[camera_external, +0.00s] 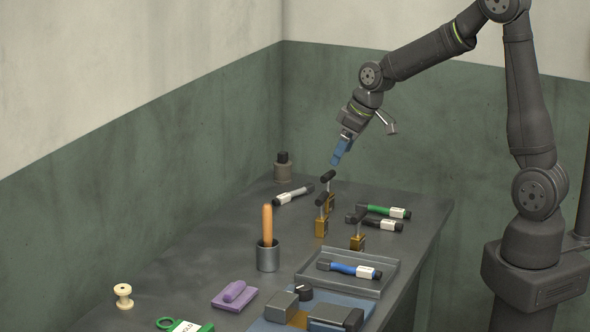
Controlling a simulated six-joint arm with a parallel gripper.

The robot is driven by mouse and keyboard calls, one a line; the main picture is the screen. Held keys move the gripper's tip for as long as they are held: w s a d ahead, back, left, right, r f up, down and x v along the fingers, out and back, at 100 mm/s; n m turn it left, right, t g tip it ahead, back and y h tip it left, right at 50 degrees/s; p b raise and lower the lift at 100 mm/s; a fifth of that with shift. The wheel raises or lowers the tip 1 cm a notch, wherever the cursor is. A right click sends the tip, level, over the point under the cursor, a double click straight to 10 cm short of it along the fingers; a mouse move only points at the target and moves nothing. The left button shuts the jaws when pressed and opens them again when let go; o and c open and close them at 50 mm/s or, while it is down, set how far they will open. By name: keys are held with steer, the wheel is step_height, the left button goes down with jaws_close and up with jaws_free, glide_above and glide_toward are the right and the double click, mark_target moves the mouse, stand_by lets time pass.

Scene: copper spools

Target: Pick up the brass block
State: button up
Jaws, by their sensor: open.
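Three small brass-coloured blocks stand near the middle of the table, each with a thin upright stem and a black top: a front left block (321,228), a front right block (358,242) and a rear block (331,203). Another brass-coloured block (299,319) lies low between dark grey pieces at the front edge of the picture, partly cut off. I cannot tell which is the task's brass block. My gripper (337,159) with blue fingertips is open and empty, pointing down, in the air above and behind the upright blocks. It appears apart from them.
Markers (386,211) lie right of the blocks, and a white one (293,196) lies left. A cup (268,256) with an orange handle stands in front. A grey tray (383,280) holds a blue marker. A purple block (234,296) and spool (123,296) sit front left.

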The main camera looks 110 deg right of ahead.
mark_target(323, 195)
steer(key=x, duration=1.1)
steer(key=shift+f, duration=0.25)
steer(key=shift+x, duration=2.7)
steer(key=shift+s+d, duration=0.1)
steer(key=shift+s, duration=0.05)
steer(key=shift+c, duration=0.5)
steer(key=c, duration=1.3)
